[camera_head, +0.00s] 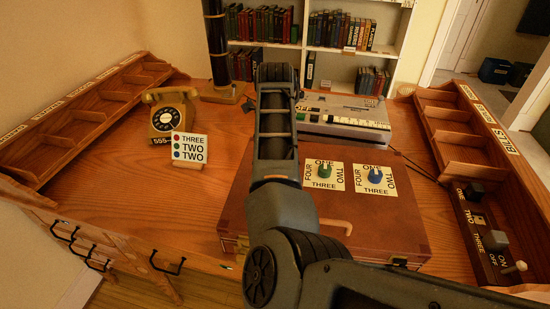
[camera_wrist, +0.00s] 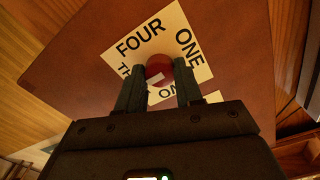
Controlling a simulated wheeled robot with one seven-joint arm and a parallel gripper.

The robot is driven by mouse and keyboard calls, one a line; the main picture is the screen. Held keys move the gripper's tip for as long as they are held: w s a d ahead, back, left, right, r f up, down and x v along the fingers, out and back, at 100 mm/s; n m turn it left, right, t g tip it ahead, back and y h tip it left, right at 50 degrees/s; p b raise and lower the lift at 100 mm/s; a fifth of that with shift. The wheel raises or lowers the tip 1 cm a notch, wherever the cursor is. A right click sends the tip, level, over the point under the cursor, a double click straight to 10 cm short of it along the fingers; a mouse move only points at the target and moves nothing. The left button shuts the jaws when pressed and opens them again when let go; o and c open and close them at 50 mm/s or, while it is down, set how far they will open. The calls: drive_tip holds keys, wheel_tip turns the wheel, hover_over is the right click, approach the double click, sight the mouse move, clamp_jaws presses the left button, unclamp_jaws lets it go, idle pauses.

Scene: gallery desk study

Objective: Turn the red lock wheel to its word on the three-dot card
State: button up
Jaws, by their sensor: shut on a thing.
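The red lock wheel (camera_wrist: 156,67) sits between the two fingers of my gripper (camera_wrist: 160,74) in the wrist view, and the gripper is shut on it. A white mark shows on the wheel's near side. Its pale plate (camera_wrist: 188,25) reads FOUR at upper left and ONE at right; another word at left is partly covered. My arm hides the red wheel in the head view. The three-dot card (camera_head: 189,147) stands at left on the desk, with red beside THREE, green beside TWO and blue beside TWO.
The wheels are on a brown box (camera_head: 290,232), where a green wheel (camera_head: 324,171) and a blue wheel (camera_head: 375,175) also show.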

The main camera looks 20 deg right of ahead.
idle(0.4)
drive_tip(key=o, duration=1)
drive_tip(key=shift+o, duration=0.2)
drive_tip(key=shift+r+b, duration=0.5)
drive_tip(key=shift+r, duration=3.4)
